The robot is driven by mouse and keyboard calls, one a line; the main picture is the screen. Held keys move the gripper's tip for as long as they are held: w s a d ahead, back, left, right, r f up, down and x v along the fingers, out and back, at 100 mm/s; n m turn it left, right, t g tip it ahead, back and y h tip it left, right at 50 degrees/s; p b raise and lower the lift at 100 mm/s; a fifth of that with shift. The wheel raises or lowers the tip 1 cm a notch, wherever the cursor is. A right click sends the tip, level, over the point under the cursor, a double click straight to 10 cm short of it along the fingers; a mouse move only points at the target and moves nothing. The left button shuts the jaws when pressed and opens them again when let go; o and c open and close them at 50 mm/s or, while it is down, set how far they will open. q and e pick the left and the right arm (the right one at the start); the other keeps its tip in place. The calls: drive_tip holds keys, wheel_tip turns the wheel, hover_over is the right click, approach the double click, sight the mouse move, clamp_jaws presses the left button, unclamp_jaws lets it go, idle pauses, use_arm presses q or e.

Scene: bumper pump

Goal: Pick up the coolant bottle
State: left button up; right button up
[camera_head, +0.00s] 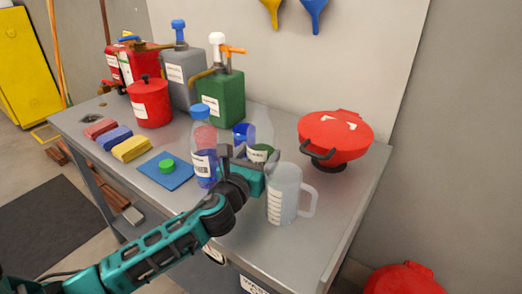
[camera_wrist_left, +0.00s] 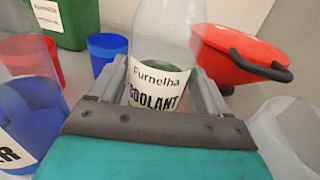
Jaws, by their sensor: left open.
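The coolant bottle (camera_head: 259,150) is clear with dark green liquid low inside and a white label; it stands on the grey bench behind my left gripper. In the left wrist view the bottle (camera_wrist_left: 158,82) reads "COOLANT" and stands upright between the two fingers. My left gripper (camera_head: 250,158) is open, with a finger on either side of the bottle's lower part; its fingers also show in the left wrist view (camera_wrist_left: 162,95). I cannot tell whether a finger touches it. The bottle's base is hidden by the gripper. My right gripper is out of view.
A clear bottle with blue liquid (camera_head: 204,160) stands close left of my gripper, and a clear measuring jug (camera_head: 284,195) close right. A blue cup (camera_head: 243,133), a green can (camera_head: 220,98) and a red lidded pan (camera_head: 335,138) stand behind. The bench's front right is clear.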

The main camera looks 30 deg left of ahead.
use_arm(q)
drive_tip(key=c, duration=0.9)
drive_tip(key=shift+c, duration=0.2)
drive_tip(key=shift+r, duration=0.1)
drive_tip(key=shift+r, duration=0.1)
